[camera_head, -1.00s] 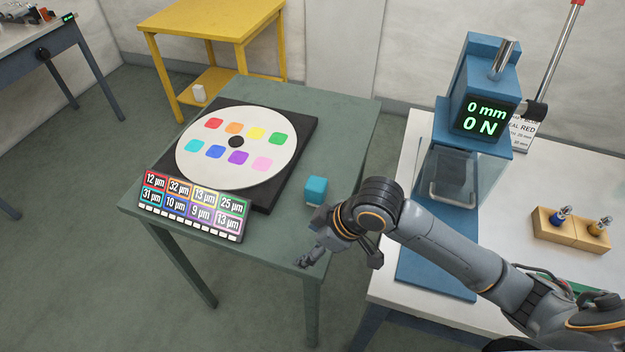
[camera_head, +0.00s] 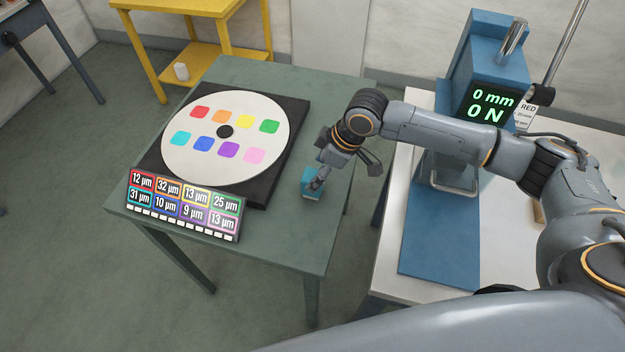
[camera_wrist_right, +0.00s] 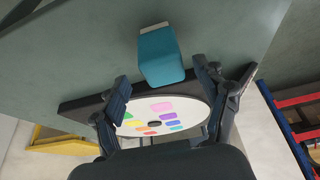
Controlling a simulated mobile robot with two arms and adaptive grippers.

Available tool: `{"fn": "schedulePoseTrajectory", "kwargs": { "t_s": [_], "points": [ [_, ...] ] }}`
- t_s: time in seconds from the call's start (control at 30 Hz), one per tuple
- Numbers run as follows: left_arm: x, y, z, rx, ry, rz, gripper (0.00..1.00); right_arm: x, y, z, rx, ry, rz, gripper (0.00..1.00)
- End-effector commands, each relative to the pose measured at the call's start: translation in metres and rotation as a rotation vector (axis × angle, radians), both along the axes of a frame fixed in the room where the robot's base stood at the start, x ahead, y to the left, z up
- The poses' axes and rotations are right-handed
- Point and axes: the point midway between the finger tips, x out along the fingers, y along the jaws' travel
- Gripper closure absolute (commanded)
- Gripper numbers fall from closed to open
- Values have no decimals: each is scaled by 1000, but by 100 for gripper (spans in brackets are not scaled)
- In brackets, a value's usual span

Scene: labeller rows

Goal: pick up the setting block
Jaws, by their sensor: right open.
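The setting block is taken to be the teal block (camera_head: 311,184) on the green table, right of the turntable's base. In the right wrist view the teal block (camera_wrist_right: 161,55) lies ahead of the fingertips, roughly centred between them. My right gripper (camera_head: 318,180) is over the block in the head view and hides part of it. In the right wrist view its two fingers (camera_wrist_right: 165,80) are spread apart with nothing between them. I cannot tell whether a finger touches the block. My left gripper is not in view.
A white disc (camera_head: 225,165) with coloured patches sits on a black base (camera_head: 268,180) beside the block. A display panel (camera_head: 184,206) stands at the table's front. A blue press (camera_head: 495,60) stands on the white bench at right. The green table (camera_head: 285,235) is clear in front.

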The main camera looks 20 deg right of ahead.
Motion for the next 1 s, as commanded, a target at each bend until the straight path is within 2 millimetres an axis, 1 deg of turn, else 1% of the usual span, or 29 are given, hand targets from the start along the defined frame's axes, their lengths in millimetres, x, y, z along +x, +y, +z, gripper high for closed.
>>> {"fn": "schedulePoseTrajectory", "kwargs": {
  "t_s": [0.03,0.17,0.27,0.37,0.43,0.5,0.63,0.8,0.87,0.9,0.97,1.0],
  "points": [
    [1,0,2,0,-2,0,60,1,2,-4,0,1,0,26],
    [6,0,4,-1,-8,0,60,2,5,-10,0,0,1,26],
    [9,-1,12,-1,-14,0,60,4,10,-18,-1,1,1,26],
    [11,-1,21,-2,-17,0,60,6,18,-32,-1,2,2,26],
    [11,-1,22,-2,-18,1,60,9,21,-43,-1,2,0,26],
    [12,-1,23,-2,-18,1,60,10,23,-50,0,1,0,26],
    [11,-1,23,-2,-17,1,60,12,25,-56,-1,-1,1,26],
    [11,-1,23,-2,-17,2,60,12,24,-57,-1,-1,1,26],
    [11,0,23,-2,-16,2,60,12,24,-56,-1,-1,1,37],
    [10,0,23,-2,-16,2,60,12,24,-56,-1,-1,1,45],
    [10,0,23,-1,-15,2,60,12,24,-56,-1,-1,1,57],
    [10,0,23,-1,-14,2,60,12,24,-56,-1,-1,1,65]
  ]
}}
